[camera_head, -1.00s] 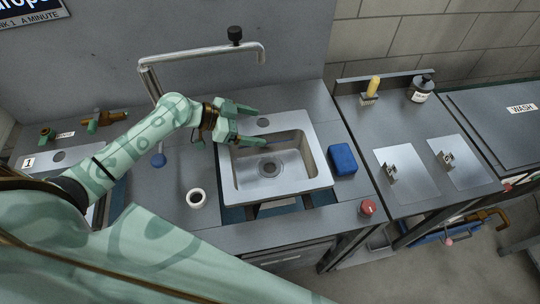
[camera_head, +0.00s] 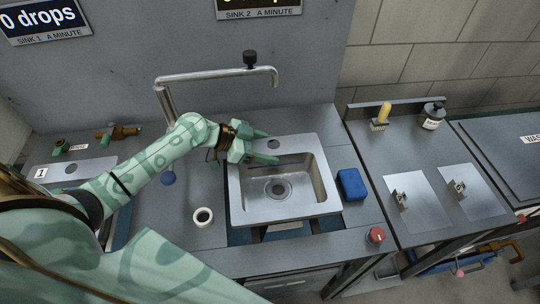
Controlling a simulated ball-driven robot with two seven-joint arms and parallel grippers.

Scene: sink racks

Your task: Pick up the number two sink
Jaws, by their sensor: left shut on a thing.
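The number two sink (camera_head: 235,200) is a grey metal basin with a wide rim, in the middle of the counter. A dark gap and a blue-edged opening show below its front edge, so it appears to sit above its cutout. My left gripper (camera_head: 272,148) is at its back left corner, with one finger near the faucet hole and the other by the basin's back wall. It is shut on the sink's rim, though the exact contact is hard to see. My right gripper is not in view.
A faucet (camera_head: 215,76) arches behind the sink. A blue sponge (camera_head: 351,184) lies close to its right side, a red knob (camera_head: 376,235) at the front right. Sink one (camera_head: 50,172) is at far left. Two metal plates lie right.

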